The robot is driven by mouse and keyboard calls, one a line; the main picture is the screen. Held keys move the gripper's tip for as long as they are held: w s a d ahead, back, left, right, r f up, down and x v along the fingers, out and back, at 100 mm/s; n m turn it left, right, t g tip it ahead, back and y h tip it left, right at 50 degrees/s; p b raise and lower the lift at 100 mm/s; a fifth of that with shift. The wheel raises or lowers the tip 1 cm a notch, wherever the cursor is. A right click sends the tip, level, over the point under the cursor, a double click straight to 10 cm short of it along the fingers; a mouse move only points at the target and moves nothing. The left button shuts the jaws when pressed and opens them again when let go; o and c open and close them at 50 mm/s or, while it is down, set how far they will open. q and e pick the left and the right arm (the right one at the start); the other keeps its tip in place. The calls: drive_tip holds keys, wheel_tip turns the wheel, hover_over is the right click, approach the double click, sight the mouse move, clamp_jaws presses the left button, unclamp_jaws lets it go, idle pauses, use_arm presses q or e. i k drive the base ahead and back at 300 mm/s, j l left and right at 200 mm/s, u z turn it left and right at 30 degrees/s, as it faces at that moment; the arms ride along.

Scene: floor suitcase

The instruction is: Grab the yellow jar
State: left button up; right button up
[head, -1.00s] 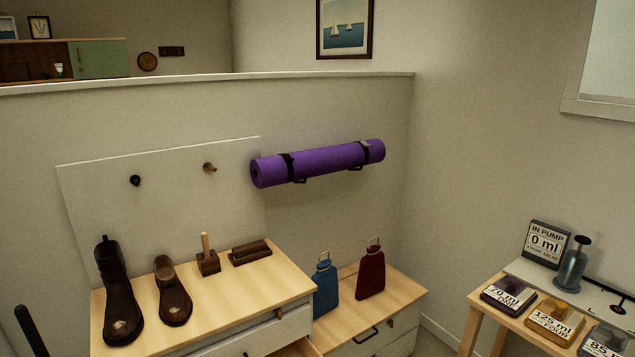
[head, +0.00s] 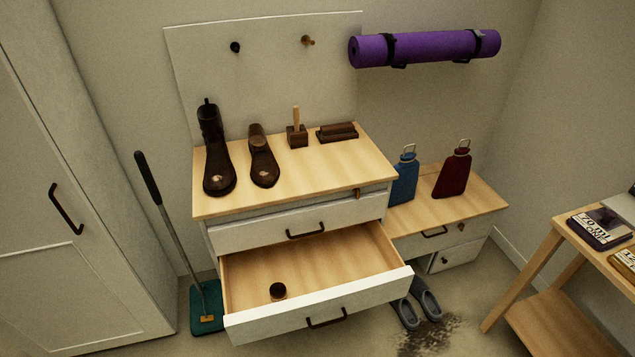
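No thing that is clearly a yellow jar shows. A yellow item with a white label (head: 625,259) sits on the side table at the right edge, mostly cut off; I cannot tell whether it is a jar. A small dark round container (head: 278,290) stands in the open lower drawer (head: 330,262), toward its front left; no yellow shows on it. Neither of my grippers is in view.
A wooden-topped cabinet (head: 330,170) carries a boot (head: 214,155), a shoe (head: 263,158) and brushes. The open drawer juts forward. Grey clogs (head: 428,300) and dirt lie on the floor.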

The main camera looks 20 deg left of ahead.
sight(275, 300)
drive_tip(key=u, duration=0.85)
